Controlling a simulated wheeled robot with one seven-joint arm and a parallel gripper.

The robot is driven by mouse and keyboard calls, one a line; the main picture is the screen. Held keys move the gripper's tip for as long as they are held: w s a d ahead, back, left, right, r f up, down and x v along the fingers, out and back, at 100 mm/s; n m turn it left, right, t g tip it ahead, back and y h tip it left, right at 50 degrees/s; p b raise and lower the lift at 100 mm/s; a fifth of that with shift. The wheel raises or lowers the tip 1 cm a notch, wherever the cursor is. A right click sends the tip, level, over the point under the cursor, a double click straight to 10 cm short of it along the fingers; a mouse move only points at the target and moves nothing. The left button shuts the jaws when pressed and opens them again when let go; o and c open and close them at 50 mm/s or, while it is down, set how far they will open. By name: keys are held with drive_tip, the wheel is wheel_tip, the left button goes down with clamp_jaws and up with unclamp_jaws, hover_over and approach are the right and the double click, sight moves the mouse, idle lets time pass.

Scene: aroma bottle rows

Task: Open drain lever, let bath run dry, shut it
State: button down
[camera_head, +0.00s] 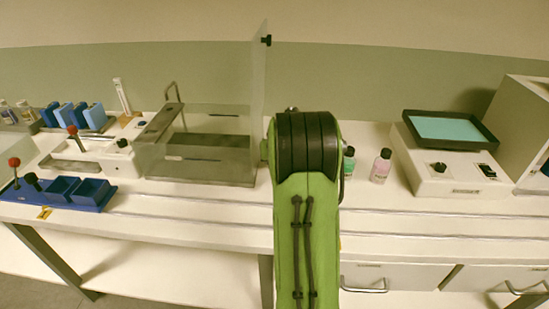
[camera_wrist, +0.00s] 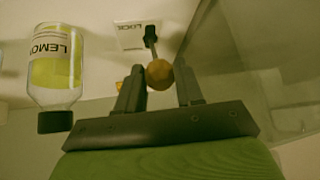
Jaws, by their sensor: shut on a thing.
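The knob sits on a dark lever (camera_wrist: 151,38) rising from a small white plate (camera_wrist: 128,36) with hard-to-read lettering. In the head view the clear-walled bath (camera_head: 205,150) stands left of my green arm, with a clear panel upright at its right end. Its inside looks dark low down; I cannot tell the liquid level. My arm hides the gripper and the lever there.
A lemon bottle (camera_wrist: 56,68) stands close beside my gripper in the wrist view. A pink-labelled bottle (camera_head: 380,166) and a device with a teal-topped tray (camera_head: 445,128) are on the right. Blue racks (camera_head: 62,192) and red-knobbed levers are on the left.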

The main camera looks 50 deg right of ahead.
drive_tip(key=shift+a+f, duration=0.35)
drive_tip(key=c, duration=0.8)
unclamp_jaws()
drive_tip(key=shift+w+r, duration=0.1)
drive_tip(key=shift+d, duration=0.1)
drive_tip(key=shift+r, duration=0.1)
drive_tip(key=shift+s+r, duration=0.2)
drive_tip(key=shift+r, duration=0.15)
drive_tip(key=p+v, duration=0.4)
drive_tip(key=v, duration=1.1)
